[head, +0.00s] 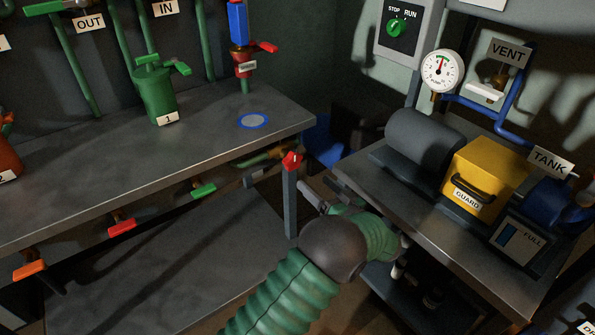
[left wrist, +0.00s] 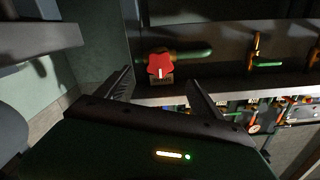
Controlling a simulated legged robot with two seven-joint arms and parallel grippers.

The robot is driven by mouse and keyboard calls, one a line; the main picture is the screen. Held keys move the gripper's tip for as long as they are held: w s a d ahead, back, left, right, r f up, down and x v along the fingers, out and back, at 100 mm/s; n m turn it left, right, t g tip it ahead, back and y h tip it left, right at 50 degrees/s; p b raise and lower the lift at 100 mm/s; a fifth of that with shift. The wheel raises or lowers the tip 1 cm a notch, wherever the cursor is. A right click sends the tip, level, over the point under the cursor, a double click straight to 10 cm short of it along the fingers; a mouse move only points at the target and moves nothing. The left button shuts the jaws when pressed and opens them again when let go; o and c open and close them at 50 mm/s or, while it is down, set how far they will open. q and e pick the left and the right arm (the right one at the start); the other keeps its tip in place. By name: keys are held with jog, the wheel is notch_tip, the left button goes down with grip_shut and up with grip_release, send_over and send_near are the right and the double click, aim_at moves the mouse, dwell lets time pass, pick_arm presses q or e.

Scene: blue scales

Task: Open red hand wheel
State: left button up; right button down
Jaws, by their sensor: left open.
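The red hand wheel (head: 291,160) is a small lobed knob at the top of a grey post at the workbench's front right corner. In the left wrist view the red wheel (left wrist: 160,66) has a pale mark on its face and a small tag below it. My left gripper (head: 316,179) is open and empty, a little to the right of and below the wheel in the head view. In the left wrist view the wheel appears between the spread fingertips (left wrist: 160,77), beyond them. The gap to it is hard to judge. My right gripper is not in view.
Under the workbench edge (head: 300,121) are a green pipe (head: 265,159) and green (head: 203,190), red (head: 122,228) and orange (head: 30,269) valve handles. At right, a bench holds a motor (head: 424,140) and yellow guard (head: 480,180), close to my left arm.

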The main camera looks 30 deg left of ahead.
aim_at(294, 165)
pick_arm(q)
jog(key=b+x, duration=0.4)
jog(key=x, duration=0.8)
jog(key=shift+f, duration=0.1)
jog(key=shift+w+a+b, duration=0.2)
jog(key=shift+a+b, duration=0.1)
jog(key=shift+a, duration=0.05)
jog(key=c, duration=1.4)
